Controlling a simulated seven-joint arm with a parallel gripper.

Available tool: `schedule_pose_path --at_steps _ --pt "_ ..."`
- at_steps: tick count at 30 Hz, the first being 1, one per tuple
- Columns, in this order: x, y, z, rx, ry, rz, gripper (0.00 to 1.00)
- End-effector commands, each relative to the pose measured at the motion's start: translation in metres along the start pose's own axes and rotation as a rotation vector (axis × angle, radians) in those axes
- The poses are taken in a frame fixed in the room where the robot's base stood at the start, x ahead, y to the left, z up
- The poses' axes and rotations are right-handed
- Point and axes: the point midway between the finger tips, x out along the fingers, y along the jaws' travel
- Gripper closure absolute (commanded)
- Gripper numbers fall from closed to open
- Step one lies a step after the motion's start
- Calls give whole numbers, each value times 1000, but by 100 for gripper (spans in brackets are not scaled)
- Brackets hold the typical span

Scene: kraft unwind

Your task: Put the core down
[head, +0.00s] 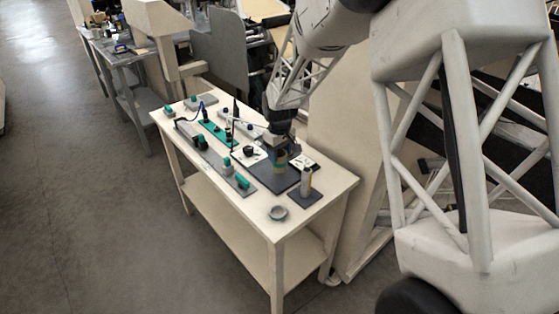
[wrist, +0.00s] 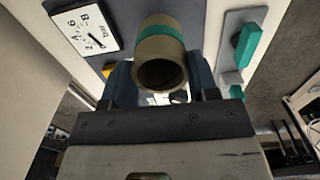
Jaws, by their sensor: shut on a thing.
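The core (head: 281,163) is a short brown cardboard tube with a teal band. In the wrist view the core (wrist: 161,68) shows its open round end toward the camera. My gripper (head: 279,150) is shut on it, and in the wrist view the dark fingers of my gripper (wrist: 160,85) stand on either side of it. The core is over a dark square mat (head: 264,178) on the pale table (head: 245,213). I cannot tell whether its lower end touches the mat.
A white dial gauge (wrist: 84,27) is beside the core. Teal-handled fixtures (head: 242,181) crowd the left; the front corner is mostly clear.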

Motion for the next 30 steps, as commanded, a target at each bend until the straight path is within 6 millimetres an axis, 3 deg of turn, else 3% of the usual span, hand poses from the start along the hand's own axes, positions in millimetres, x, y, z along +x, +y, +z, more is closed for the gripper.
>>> schedule_pose_path --at_steps 10,25,26,30 --pt "31 0 0 0 -1 -1 69" --pt "37 0 0 0 -1 0 69" --pt "37 0 0 0 0 0 44" --pt "37 0 0 0 0 0 23"
